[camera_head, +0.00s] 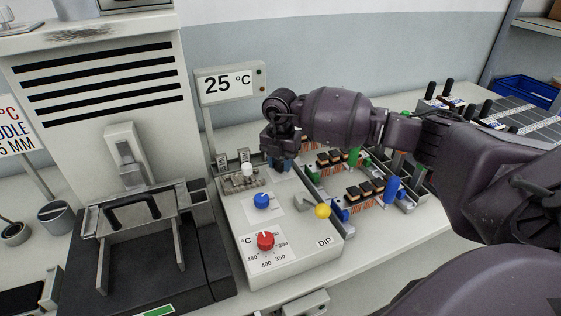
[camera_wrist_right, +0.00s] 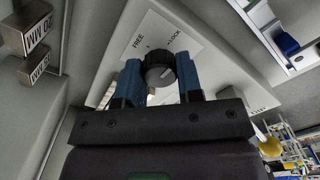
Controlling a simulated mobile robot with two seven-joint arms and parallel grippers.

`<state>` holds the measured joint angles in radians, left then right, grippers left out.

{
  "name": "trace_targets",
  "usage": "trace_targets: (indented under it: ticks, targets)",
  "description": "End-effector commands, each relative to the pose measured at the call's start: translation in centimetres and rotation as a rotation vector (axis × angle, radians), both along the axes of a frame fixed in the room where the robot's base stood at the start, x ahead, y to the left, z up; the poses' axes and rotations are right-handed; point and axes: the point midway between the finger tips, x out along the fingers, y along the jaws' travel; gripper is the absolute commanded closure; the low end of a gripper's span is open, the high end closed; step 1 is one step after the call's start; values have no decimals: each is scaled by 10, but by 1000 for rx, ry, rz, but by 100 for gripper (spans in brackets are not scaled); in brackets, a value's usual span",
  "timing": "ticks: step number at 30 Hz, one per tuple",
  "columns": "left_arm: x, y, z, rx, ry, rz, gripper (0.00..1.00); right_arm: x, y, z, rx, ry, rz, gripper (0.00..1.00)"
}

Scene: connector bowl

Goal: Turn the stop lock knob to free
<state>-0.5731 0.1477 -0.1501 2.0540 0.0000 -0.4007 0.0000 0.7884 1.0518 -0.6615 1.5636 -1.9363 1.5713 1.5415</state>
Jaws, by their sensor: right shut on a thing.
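The stop lock knob (camera_wrist_right: 158,68) is black and round with a pale mark on its face. It sits on the panel beside a white label (camera_wrist_right: 160,36) reading FREE on the left and LOCK on the right. I cannot tell for sure which word the mark points to. My right gripper (camera_head: 280,163) reaches down at the far end of the grey control box (camera_head: 250,215) and hides the knob in the head view. In the wrist view its two blue fingertips are shut on the knob from both sides. My left gripper is not in view.
The box also carries a blue knob (camera_head: 262,201), a red temperature dial (camera_head: 265,240) and a yellow ball-ended lever (camera_head: 322,211). Circuit boards with components (camera_head: 365,190) lie to the right, and a dark machine (camera_head: 150,230) stands left.

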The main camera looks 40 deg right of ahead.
Motion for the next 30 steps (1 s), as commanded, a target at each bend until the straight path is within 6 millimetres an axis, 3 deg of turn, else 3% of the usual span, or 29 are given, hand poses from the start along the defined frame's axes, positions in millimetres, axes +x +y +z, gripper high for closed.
trace_targets:
  ticks: [11,30]
  targets:
    - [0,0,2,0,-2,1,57,0,-1,1,-2,0,149,90]
    - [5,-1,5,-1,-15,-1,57,0,0,0,-1,0,741,90]
